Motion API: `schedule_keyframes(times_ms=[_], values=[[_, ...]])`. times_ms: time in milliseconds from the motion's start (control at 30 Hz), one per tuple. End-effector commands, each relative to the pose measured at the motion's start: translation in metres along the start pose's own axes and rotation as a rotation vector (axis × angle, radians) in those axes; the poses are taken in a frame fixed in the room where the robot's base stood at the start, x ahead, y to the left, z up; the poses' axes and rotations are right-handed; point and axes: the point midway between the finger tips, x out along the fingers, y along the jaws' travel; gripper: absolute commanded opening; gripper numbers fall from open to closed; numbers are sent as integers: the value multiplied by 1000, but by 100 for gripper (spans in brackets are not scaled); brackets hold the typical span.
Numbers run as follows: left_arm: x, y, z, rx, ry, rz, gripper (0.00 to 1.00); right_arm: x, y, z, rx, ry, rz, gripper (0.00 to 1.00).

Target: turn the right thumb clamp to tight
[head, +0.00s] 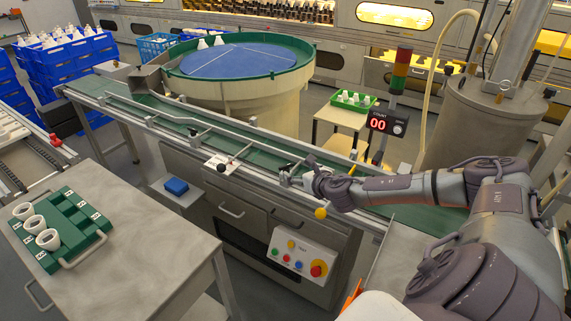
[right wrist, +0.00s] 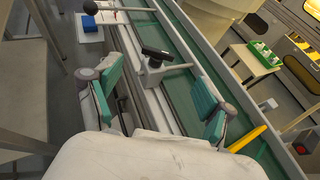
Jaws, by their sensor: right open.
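The right thumb clamp (right wrist: 155,54) shows in the right wrist view as a black bar-shaped knob on a grey bracket at the conveyor's near rail. My right gripper (right wrist: 158,78) is open, with one green-padded finger on each side of the clamp in the picture. The knob lies beyond the fingertips, and I see no contact. In the head view my right gripper (head: 305,180) is over the near rail. My left gripper is not in view.
A lever with a black ball (head: 221,168) stands on the rail further left. The green conveyor belt (head: 262,156) runs behind the rail. A control box (head: 303,257) with coloured buttons is below. A yellow ball (head: 320,213) sits close under my right gripper.

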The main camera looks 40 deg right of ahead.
Motion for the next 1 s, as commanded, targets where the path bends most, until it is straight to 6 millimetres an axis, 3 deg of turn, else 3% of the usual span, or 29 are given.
schedule_keyframes(times_ms=[200, 400, 600, 900, 1000], values=[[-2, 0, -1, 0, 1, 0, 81, 48, 1, 1, 4, -2, 0, 81], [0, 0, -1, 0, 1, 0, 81, 79, 1, 0, 4, -1, 0, 81], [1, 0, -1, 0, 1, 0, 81, 93, 1, 0, 2, 0, 2, 81], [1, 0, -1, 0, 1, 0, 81, 94, 1, 0, 1, 1, 1, 81], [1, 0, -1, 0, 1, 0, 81, 94, 1, 0, 1, 1, 1, 68]])
